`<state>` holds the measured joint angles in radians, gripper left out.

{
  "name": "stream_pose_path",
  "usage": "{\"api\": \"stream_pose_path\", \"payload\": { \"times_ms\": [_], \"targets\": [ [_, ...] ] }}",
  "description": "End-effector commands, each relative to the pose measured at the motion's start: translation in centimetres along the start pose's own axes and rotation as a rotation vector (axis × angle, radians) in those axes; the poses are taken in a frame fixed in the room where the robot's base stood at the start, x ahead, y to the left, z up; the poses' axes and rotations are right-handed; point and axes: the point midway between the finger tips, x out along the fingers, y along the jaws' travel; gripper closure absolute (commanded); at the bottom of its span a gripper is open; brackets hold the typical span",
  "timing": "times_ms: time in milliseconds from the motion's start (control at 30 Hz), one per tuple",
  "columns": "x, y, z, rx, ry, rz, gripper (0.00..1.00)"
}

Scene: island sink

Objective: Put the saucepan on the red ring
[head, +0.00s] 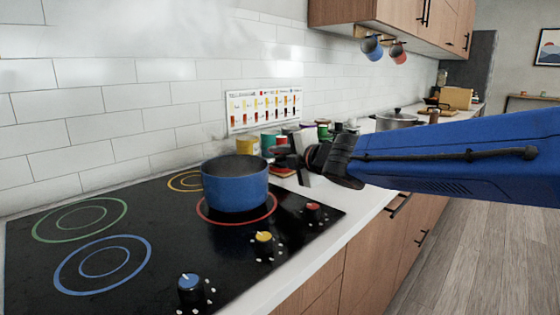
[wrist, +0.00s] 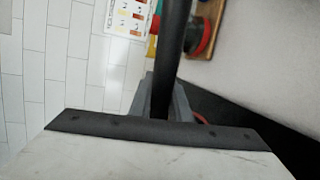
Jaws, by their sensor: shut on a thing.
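The blue saucepan (head: 235,186) is upright over the red ring (head: 272,212) on the black cooktop. The ring's red line shows on both sides of its base and in front of it. The base looks on or very close to the glass; I cannot tell if it touches. My gripper (head: 287,160) is at the pan's right side, shut on its dark handle. In the wrist view the handle (wrist: 172,45) runs between the grey fingers (wrist: 163,98); the pan's body is not recognisable there. Steam or haze hangs above the pan.
Green (head: 80,219), blue (head: 103,265) and yellow (head: 186,181) rings mark the other burners. Blue (head: 190,285), yellow (head: 264,240) and red (head: 312,210) knobs stand at the front right. Coloured mugs (head: 247,146) and a lidded grey pot (head: 397,120) stand farther back.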

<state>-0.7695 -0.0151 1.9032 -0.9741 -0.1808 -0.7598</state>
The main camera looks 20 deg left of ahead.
Motion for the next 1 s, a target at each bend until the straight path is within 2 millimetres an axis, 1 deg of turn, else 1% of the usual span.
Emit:
{"api": "stream_pose_path", "payload": {
  "times_ms": [200,700,733,767,800,1000],
  "targets": [
    [0.2,-1.1,-0.1,0.002,-0.001,0.003,1.00],
    [0.3,-1.5,-0.2,0.002,-0.001,0.002,1.00],
    [0.3,-1.6,-0.2,0.000,-0.001,0.000,0.76],
    [0.3,-1.6,-0.2,0.000,-0.001,0.001,0.69],
    [0.3,-1.6,-0.2,0.000,-0.001,0.001,0.65],
    [0.3,-1.6,-0.2,0.000,-0.001,0.001,0.65]
  ]
}}
